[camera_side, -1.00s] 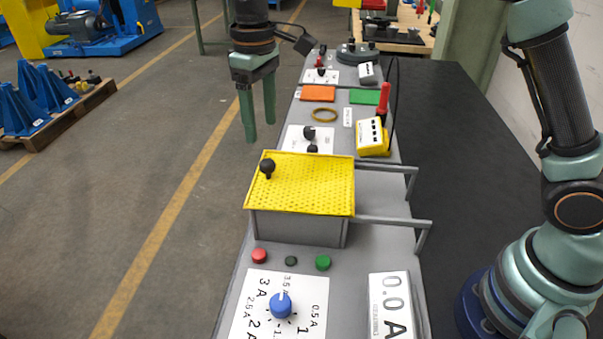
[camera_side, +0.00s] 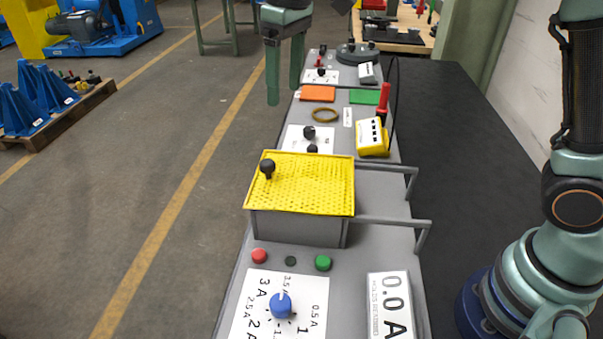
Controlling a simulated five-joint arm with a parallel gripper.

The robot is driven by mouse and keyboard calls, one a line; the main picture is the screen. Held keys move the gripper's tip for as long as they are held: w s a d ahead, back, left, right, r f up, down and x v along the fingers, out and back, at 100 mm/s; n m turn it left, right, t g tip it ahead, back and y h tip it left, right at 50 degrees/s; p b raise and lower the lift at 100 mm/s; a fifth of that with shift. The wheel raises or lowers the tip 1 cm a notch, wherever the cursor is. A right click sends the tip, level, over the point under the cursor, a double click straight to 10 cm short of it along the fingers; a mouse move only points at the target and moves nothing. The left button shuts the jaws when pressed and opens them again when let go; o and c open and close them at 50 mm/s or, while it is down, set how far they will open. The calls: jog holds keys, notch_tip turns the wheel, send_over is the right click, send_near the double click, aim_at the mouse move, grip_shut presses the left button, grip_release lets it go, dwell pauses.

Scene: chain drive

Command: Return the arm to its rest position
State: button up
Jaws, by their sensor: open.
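My gripper (camera_side: 283,96) hangs in the air at the top of the view, fingers pointing down, above and left of the far part of the grey bench panel (camera_side: 232,290). Its two green fingers are apart and nothing is between them. My arm rises from its base at the right, and its upper links run out of the picture. The yellow perforated cover (camera_side: 310,190) lies closed on its grey box, with a black knob on top. My gripper is well clear of it.
Near the front are a blue dial (camera_side: 281,305), a red button (camera_side: 259,256), a green button (camera_side: 323,263) and a 0.0 A display (camera_side: 391,305). Farther back are a yellow meter (camera_side: 372,136), an orange plate (camera_side: 318,93), a green plate (camera_side: 364,96) and a ring (camera_side: 325,115).

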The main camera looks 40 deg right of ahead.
jog(key=s+d+f+m+t, duration=0.2)
jog(key=s+d, duration=0.5)
jog(key=s+d+f+m+t, duration=0.1)
jog(key=s+d+m+t, duration=0.1)
jog(key=s+d, duration=0.5)
jog(key=shift+s+f+t, duration=0.3)
jog(key=shift+s+f, duration=0.05)
jog(key=shift+s, duration=0.2)
